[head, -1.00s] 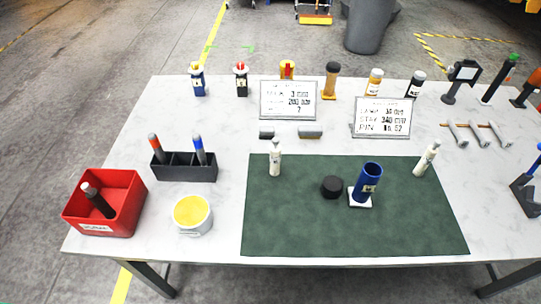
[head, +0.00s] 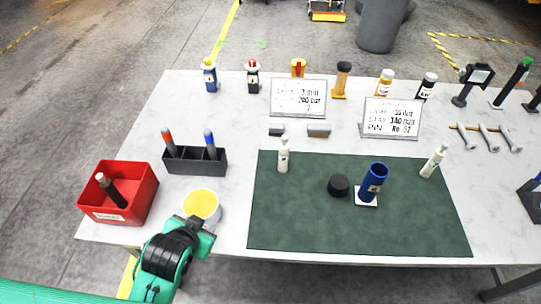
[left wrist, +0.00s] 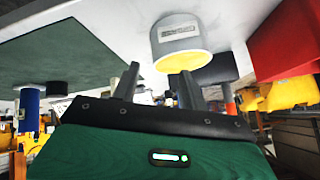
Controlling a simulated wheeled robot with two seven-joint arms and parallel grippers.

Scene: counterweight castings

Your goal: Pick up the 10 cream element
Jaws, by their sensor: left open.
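Two cream-white upright bottle-like elements are on the green mat (head: 350,225): one (head: 284,157) at its back left corner, the other (head: 433,162), tilted, near its back right edge. Their markings are too small to read, so I cannot tell which is the 10. My left gripper (head: 194,222) is open and empty, beside the near side of a white tub with yellow contents (head: 202,205), left of the mat. In the left wrist view the open fingers (left wrist: 158,86) point toward the tub (left wrist: 175,38). My right gripper is not in view.
A red bin (head: 140,205) holding a dark cylinder stands at the left. A black rack (head: 195,163) with two pens is behind the tub. On the mat are a black puck (head: 339,186) and a blue cup (head: 372,182) on a white base. Two signs (head: 298,98) (head: 392,118) stand behind.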

